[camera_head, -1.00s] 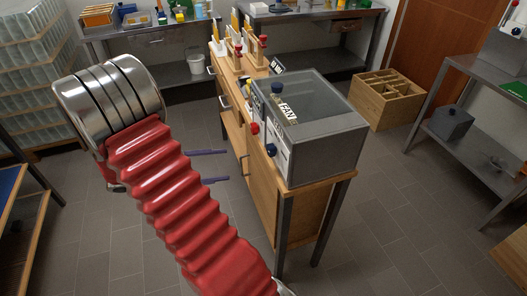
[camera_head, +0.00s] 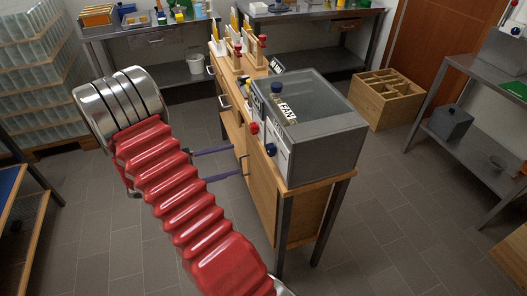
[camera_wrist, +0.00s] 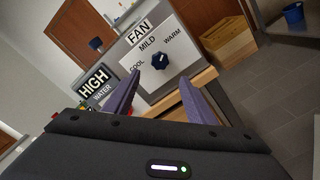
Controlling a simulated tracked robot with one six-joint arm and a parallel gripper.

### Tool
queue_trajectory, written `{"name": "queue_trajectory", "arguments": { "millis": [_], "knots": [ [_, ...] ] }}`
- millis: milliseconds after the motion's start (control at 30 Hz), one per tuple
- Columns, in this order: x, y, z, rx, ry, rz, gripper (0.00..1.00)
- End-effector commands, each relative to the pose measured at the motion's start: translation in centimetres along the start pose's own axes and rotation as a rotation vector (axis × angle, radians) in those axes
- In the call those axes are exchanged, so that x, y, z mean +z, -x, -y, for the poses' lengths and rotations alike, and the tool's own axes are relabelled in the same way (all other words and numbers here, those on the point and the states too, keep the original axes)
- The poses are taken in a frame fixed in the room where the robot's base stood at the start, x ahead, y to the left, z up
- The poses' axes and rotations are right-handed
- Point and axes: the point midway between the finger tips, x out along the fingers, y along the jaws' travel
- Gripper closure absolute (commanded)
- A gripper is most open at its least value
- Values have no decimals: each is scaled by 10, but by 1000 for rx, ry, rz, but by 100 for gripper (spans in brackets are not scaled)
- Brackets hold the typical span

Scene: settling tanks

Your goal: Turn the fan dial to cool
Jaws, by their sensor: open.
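The fan dial is a dark blue knob (camera_wrist: 160,61) on a pale panel (camera_wrist: 180,62) marked COOL, MILD and WARM, under a FAN sign (camera_wrist: 138,32). I cannot tell which mark the dial points at. In the head view a blue knob (camera_head: 271,150) on the grey box's front appears to be this dial. My gripper (camera_wrist: 160,77) is open and empty. Its two purple fingers point toward the panel, with the dial seen between and beyond their tips. In the head view my gripper (camera_head: 240,161) is by the wooden cabinet front, lower than the dial.
The grey box (camera_head: 335,150) with a clear top stands on the wooden cabinet (camera_head: 262,192). A red knob (camera_head: 254,128) and another blue knob (camera_head: 276,86) are near the dial. A HIGH WATER sign (camera_wrist: 95,83) is left of the panel.

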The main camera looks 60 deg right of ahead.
Motion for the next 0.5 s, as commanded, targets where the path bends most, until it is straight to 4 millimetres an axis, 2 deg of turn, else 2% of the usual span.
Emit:
{"name": "queue_trajectory", "arguments": {
  "millis": [500],
  "knots": [
    [1,-80,1,-3,0,4,49]
  ]
}}
